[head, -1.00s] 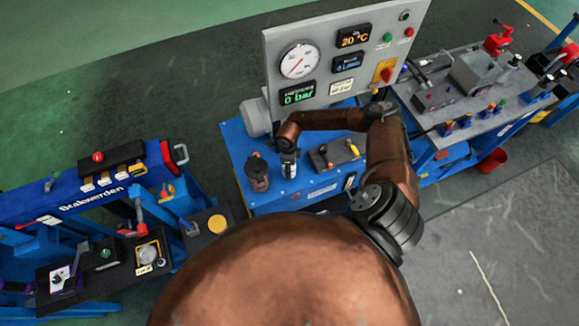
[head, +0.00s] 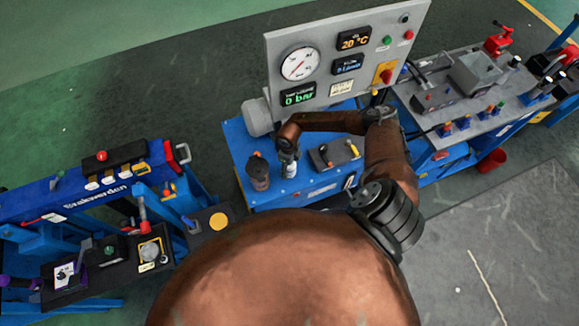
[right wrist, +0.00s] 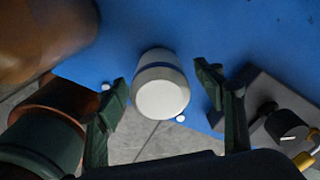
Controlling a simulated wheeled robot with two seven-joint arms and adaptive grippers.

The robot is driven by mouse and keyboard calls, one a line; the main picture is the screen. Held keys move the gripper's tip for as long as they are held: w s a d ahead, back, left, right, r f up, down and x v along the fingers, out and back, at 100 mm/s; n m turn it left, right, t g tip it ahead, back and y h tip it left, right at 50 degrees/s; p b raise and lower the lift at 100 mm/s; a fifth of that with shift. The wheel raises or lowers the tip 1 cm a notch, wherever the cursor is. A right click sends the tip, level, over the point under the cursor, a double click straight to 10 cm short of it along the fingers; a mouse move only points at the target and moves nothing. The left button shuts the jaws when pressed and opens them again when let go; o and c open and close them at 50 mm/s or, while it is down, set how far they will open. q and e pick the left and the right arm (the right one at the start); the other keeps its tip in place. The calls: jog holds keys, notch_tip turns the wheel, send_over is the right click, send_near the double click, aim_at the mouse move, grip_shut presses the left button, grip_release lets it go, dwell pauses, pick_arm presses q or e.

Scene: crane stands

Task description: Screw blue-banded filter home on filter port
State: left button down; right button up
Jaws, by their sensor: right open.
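The blue-banded filter (right wrist: 162,92) is a white cylinder with a blue band near one end. In the right wrist view it stands between the two fingers of my right gripper (right wrist: 166,98), with a visible gap on each side. In the head view my right gripper (head: 287,154) is at the top of the filter (head: 290,171), over the blue bench, and partly hides it. My right gripper is open. I cannot make out the filter port; it may be hidden by the filter. My left gripper is not in view.
A brown canister with a dark top (head: 258,172) stands close on the left. A black box with a yellow lever (head: 335,153) sits close on the right. The gauge panel (head: 345,55) rises behind. The blue bench (head: 228,135) has little free room here.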

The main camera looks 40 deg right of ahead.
dwell(0.4)
jog(key=shift+r+p, duration=2.05)
jog(key=shift+r, duration=0.55)
jog(key=shift+f, duration=0.1)
jog(key=shift+r, duration=0.2)
jog(key=shift+a+r, duration=0.1)
jog(key=shift+r, duration=3.5)
